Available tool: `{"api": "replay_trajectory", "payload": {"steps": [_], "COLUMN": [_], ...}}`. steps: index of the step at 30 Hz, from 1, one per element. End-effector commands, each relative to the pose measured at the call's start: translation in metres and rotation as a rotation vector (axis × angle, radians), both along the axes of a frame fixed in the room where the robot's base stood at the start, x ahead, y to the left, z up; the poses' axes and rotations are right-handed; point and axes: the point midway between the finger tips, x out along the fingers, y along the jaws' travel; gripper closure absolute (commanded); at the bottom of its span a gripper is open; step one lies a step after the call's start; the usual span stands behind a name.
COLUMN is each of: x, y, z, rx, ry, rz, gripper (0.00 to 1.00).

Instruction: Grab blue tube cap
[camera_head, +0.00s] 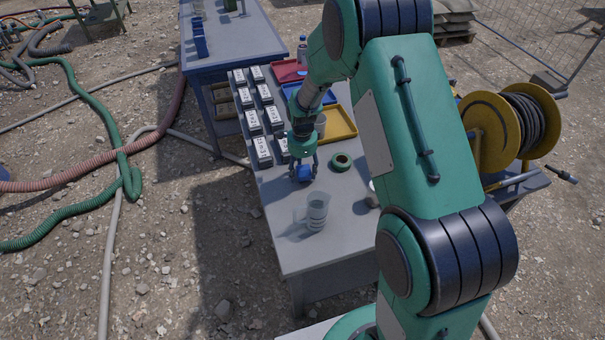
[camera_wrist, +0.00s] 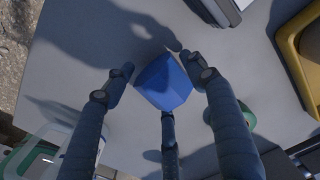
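The blue tube cap (camera_wrist: 163,84) lies on the grey table in the wrist view, a faceted blue piece. It also shows in the head view (camera_head: 304,173), small and just below my gripper. My gripper (camera_head: 303,168) points down over the cap. In the wrist view its fingers (camera_wrist: 160,85) are spread around the cap, one to its left, one to its right and one below it. Gaps show between the left and right fingers and the cap. The lower fingertip is close to the cap's edge; I cannot tell if it touches.
A clear measuring jug (camera_head: 317,211) stands in front of the cap. A green ring (camera_head: 341,162) lies to its right. Several labelled boxes (camera_head: 263,151) line the left edge. Red, blue and yellow trays (camera_head: 340,124) are behind. The table's front left corner is bare.

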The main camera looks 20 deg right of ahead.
Motion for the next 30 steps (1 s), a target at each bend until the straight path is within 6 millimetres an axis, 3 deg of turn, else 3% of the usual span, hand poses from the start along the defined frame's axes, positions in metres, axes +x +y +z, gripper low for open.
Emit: {"api": "replay_trajectory", "payload": {"steps": [1, 4, 5, 19, 30], "x": [0.0, 0.0, 0.0, 0.0, 0.001], "y": [0.0, 0.0, 0.0, 0.0, 0.0], "z": [0.0, 0.0, 0.0, 0.006, 0.054], "rx": [0.0, 0.0, 0.0, 0.0, 0.0], "ry": [0.0, 0.0, 0.0, -0.001, -0.002], "rz": [0.0, 0.0, 0.0, 0.0, 0.0], "gripper": [0.59, 0.79, 0.81, 0.81, 0.81]}}
